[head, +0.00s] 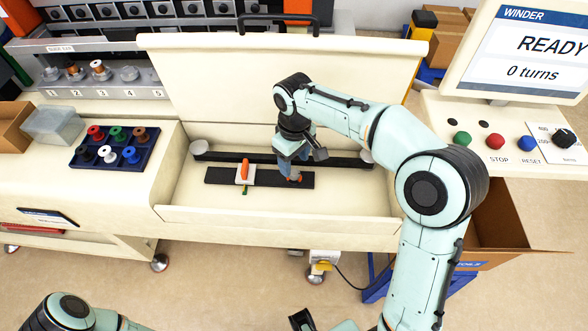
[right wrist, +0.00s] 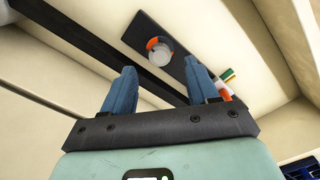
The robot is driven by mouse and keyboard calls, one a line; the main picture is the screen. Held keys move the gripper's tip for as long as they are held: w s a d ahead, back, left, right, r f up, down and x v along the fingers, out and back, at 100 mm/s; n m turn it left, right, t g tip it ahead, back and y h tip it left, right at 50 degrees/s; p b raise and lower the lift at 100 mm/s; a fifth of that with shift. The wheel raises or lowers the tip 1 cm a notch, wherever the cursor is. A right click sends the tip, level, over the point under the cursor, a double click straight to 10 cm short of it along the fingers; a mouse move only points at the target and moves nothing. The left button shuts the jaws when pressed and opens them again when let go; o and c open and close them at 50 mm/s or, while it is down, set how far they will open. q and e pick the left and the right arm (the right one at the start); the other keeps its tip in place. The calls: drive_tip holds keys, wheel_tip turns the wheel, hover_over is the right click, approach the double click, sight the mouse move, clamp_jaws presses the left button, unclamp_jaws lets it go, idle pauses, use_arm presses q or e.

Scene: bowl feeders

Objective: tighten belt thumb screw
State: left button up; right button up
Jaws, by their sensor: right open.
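My right gripper (head: 291,160) reaches down into the open cream bay of the machine. In the right wrist view its two blue fingers (right wrist: 162,82) are apart with nothing between them. A round grey knob with orange around it, which looks like the thumb screw (right wrist: 160,51), sits on a dark bar (right wrist: 148,30) beyond the fingertips, roughly in line with the gap. In the head view the knob (head: 295,178) is partly hidden by the gripper, at the bar's right part. My left gripper is not in view; only part of my left arm shows at lower left.
A white block with an orange piece (head: 245,169) and green tip sits on the same bar, left of the gripper. A longer dark bar (head: 230,157) runs behind, between pale rollers. The raised cream lid (head: 215,85) stands behind the arm. A spool tray (head: 113,147) is left.

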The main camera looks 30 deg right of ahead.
sight(294, 173)
drive_tip(key=shift+f, duration=2.1)
drive_tip(key=c, duration=1)
drive_tip(key=shift+c, duration=0.2)
